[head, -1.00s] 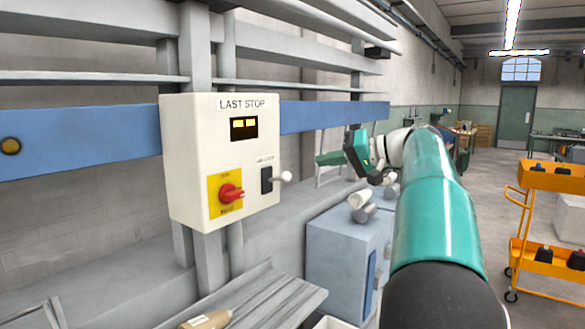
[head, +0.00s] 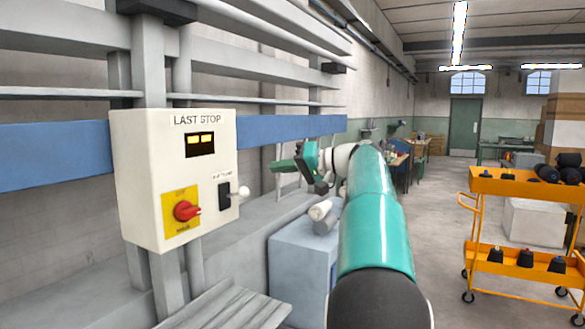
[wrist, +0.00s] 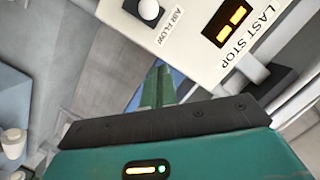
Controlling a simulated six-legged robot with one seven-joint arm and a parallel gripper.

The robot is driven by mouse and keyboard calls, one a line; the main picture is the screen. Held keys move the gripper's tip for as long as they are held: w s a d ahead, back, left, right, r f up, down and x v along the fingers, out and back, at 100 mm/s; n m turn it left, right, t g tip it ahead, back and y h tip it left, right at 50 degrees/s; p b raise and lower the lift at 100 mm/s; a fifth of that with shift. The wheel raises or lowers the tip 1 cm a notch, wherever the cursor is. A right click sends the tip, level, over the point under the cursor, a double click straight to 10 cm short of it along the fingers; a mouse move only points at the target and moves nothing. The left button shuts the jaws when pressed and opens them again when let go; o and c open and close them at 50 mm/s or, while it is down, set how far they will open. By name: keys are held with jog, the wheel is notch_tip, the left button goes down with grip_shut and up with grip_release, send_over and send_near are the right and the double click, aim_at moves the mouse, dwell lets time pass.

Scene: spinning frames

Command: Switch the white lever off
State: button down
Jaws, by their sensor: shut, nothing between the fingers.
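The white lever (head: 243,192) has a round white knob and sticks out from a black plate (head: 225,195) on the right of the cream control box (head: 140,180). Its knob also shows at the top of the wrist view (wrist: 149,10), beside the label "AIR FLOW". I cannot tell its on or off position for sure. My teal gripper (head: 276,166) is beyond the lever, to its upper right in the head view, and apart from it. In the wrist view its fingers (wrist: 155,86) are together, empty, below the box's edge.
A grey-blue cabinet (head: 300,265) stands below my arm. An orange trolley (head: 515,185) stands at right, with open floor between.

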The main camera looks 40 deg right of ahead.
aim_at(244, 192)
jog(key=w+a+f, duration=0.3)
jog(key=a, duration=0.1)
jog(key=shift+a+f, duration=0.25)
jog(key=shift+a, duration=0.15)
jog(key=shift+f, duration=0.1)
jog(key=shift+s+f+t, duration=0.15)
jog(key=shift+f+t, duration=0.05)
jog(key=shift+t, duration=0.1)
